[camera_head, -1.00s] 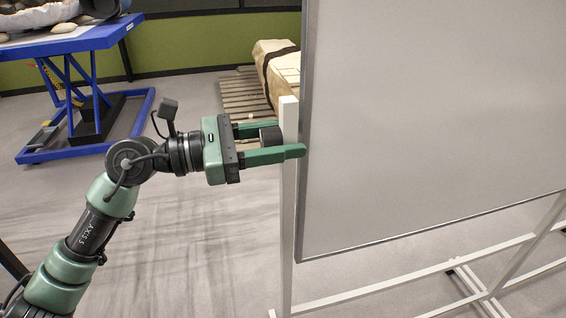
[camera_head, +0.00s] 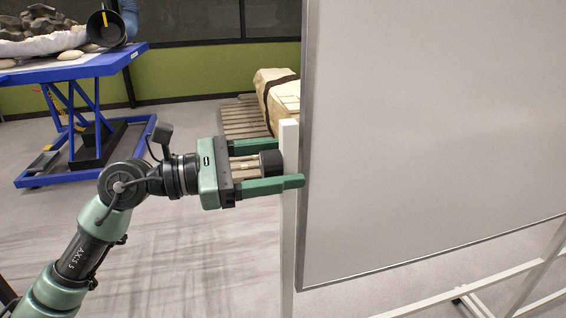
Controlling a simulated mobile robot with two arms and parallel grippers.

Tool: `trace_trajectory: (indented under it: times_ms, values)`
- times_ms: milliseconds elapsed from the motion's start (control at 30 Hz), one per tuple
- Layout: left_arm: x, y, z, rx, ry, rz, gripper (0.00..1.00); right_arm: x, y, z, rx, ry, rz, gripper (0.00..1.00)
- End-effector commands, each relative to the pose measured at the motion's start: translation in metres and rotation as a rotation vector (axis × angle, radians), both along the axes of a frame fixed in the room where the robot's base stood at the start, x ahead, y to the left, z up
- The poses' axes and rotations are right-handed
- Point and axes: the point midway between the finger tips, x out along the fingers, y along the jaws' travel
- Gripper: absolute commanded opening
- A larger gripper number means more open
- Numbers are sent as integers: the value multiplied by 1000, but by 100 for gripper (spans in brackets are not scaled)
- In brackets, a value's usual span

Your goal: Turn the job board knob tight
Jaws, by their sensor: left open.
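The job board (camera_head: 430,120) is a large pale panel with a grey edge, held in a white frame with a post (camera_head: 288,225) at its left side. A black round knob (camera_head: 270,163) sits on the left side of that post. My left gripper (camera_head: 285,163) comes in from the left with its two green fingers open, one beyond the knob and one on the near side. A gap shows between the fingers and the knob, so I see no grip on it. My right gripper is not in view.
A blue lift table (camera_head: 90,62) with dark rocks and a black bucket-like item (camera_head: 106,28) stands at the back left. A wrapped, strapped block (camera_head: 275,90) lies on a wooden pallet (camera_head: 243,118) behind the post.

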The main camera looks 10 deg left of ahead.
Motion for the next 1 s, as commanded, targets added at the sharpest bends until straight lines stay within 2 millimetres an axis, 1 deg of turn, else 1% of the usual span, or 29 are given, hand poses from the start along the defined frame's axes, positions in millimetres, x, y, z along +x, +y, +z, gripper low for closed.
trace_trajectory:
  times_ms: [33,200,400,533,800,867,967,1000]
  values:
    - [-2,6,-3,1,1,3,63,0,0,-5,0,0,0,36]
    - [-13,34,-5,3,0,5,63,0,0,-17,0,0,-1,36]
    - [-24,60,-3,2,1,3,63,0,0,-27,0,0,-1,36]
    - [-27,66,-1,2,0,1,63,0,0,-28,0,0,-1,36]
    - [-28,67,0,0,-1,0,63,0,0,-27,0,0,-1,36]
    - [-28,67,2,-2,8,-2,63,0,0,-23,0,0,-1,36]
    - [-28,66,9,-23,72,-9,63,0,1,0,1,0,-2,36]
    - [-29,66,11,-38,114,-13,63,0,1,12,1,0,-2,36]
